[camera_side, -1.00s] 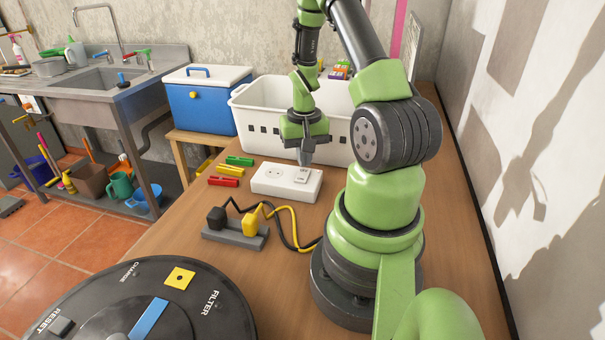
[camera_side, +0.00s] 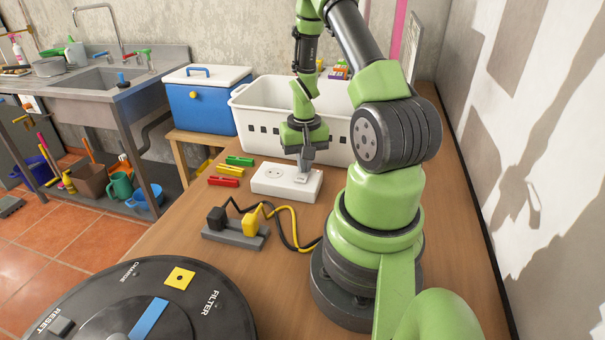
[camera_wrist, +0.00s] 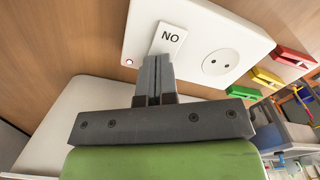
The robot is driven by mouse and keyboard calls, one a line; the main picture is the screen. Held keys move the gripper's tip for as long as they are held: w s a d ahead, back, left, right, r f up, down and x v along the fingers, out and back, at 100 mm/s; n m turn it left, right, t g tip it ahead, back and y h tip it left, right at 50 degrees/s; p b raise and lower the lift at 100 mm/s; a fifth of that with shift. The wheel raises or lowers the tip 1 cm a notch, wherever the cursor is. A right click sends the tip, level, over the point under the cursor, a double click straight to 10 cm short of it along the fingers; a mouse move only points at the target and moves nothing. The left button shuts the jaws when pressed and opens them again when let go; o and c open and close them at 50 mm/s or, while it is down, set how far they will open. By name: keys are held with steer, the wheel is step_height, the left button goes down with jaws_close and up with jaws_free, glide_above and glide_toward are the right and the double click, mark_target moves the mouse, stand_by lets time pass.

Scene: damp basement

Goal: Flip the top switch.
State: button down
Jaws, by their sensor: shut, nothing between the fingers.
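A white box (camera_side: 267,184) with a round socket (camera_side: 273,172) and a rocker switch (camera_side: 301,181) lies on the wooden table. In the wrist view the switch (camera_wrist: 168,38) bears the letters "NO" as seen there, and the socket (camera_wrist: 221,62) is to its right. My gripper (camera_side: 304,167) is shut and empty, pointing down at the switch end of the box. In the wrist view its fingertips (camera_wrist: 157,60) are at the near edge of the switch and hide that edge. I cannot tell whether they touch it.
A white basket (camera_side: 253,118) stands close behind my gripper. Red, yellow and green clips (camera_side: 224,182) lie left of the box. A grey block (camera_side: 233,236) with black and yellow plugs and cables is in front. A round black device (camera_side: 220,287) is at the near left.

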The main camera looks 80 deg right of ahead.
steer(key=shift+f, duration=0.2)
steer(key=shift+r, duration=3.55)
steer(key=shift+w+r, duration=0.1)
steer(key=shift+r, duration=0.05)
steer(key=w+a+r+n+t, duration=0.2)
steer(key=a+r+n+t, duration=0.1)
steer(key=a+r, duration=0.55)
steer(key=w+a+r+n+t, duration=0.2)
steer(key=a+r, duration=0.6)
steer(key=a, duration=0.1)
steer(key=s+a+r+n+t+y, duration=0.2)
steer(key=s+a+r+n, duration=0.1)
steer(key=s+a, duration=0.3)
steer(key=shift+a, duration=0.8)
